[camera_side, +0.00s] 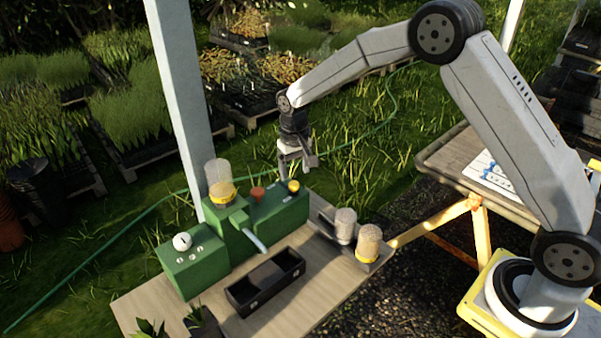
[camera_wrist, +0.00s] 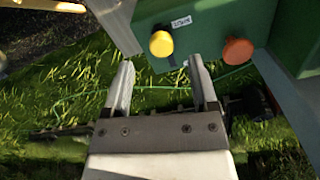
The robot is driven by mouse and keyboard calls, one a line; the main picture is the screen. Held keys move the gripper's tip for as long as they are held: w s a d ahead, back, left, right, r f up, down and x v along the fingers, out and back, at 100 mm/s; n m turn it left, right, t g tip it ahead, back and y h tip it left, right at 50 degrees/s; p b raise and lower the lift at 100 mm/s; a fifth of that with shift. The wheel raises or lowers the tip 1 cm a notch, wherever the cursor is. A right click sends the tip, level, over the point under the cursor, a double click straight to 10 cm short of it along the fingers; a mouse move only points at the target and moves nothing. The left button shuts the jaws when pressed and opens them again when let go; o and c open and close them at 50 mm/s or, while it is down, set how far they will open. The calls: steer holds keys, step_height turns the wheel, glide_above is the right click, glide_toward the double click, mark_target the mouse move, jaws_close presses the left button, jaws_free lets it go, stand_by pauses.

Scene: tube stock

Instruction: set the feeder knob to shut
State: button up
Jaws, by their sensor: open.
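The green feeder unit (camera_side: 280,212) stands at the back of the wooden board, with a clear hopper (camera_side: 219,172) on it. A yellow knob (camera_side: 293,186) and an orange knob (camera_side: 257,193) sit on its right block. The wrist view shows the yellow knob (camera_wrist: 161,44) beside a small label (camera_wrist: 181,21), and the orange knob (camera_wrist: 237,51). A round white dial (camera_side: 182,241) is on the left block. I cannot tell for sure which is the feeder knob or read its setting. My gripper (camera_side: 298,172) is open and empty above the yellow knob; its fingers (camera_wrist: 161,68) show apart.
A black divided tray (camera_side: 265,281) lies in front of the feeder chute (camera_side: 255,240). Two clear containers, one upright at the middle (camera_side: 345,222) and one with a yellow band (camera_side: 368,240), stand at the right. A white post (camera_side: 178,90) rises behind the feeder unit.

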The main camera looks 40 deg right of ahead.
mark_target(296, 185)
steer(key=shift+r, duration=1.85)
steer(key=shift+s, duration=0.1)
steer(key=shift+s, duration=0.25)
steer(key=s+d+n+t, duration=0.2)
steer(key=s, duration=2.1)
steer(key=shift+s+n+t, duration=0.3)
